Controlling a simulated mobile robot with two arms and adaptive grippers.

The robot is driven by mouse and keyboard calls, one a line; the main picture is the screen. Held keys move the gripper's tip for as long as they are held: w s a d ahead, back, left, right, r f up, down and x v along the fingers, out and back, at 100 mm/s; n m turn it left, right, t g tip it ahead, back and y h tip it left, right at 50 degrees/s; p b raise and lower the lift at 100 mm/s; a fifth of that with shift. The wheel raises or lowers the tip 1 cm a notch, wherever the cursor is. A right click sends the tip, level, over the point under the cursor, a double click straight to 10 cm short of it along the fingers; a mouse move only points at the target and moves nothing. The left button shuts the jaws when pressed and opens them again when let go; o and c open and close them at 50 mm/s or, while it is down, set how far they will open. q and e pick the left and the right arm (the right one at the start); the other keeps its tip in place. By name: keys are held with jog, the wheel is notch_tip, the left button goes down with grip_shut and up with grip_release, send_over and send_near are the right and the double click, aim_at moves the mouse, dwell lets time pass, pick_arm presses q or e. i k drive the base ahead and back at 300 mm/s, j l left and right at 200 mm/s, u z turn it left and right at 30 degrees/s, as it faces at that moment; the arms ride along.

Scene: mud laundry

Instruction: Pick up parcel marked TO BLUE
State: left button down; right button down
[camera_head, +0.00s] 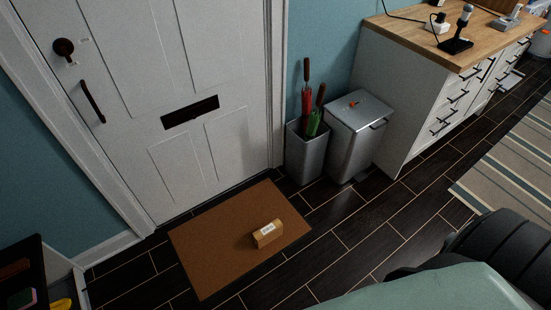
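A small brown box-shaped parcel (267,235) with a pale label on top lies on the brown doormat (215,238) in front of the white door. The writing on the label is too small to read. The parcel is right of the mat's middle, and nothing touches it from above. Neither of my grippers shows in the head view.
The closed white door (150,90) stands behind the mat. To its right are an umbrella stand (305,155) holding umbrellas, a grey bin (357,140) and a wood-topped cabinet (410,110). Dark tiled floor (345,240) is clear right of the mat.

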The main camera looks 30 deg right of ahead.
aim_at(265, 235)
jog(key=z, duration=0.8)
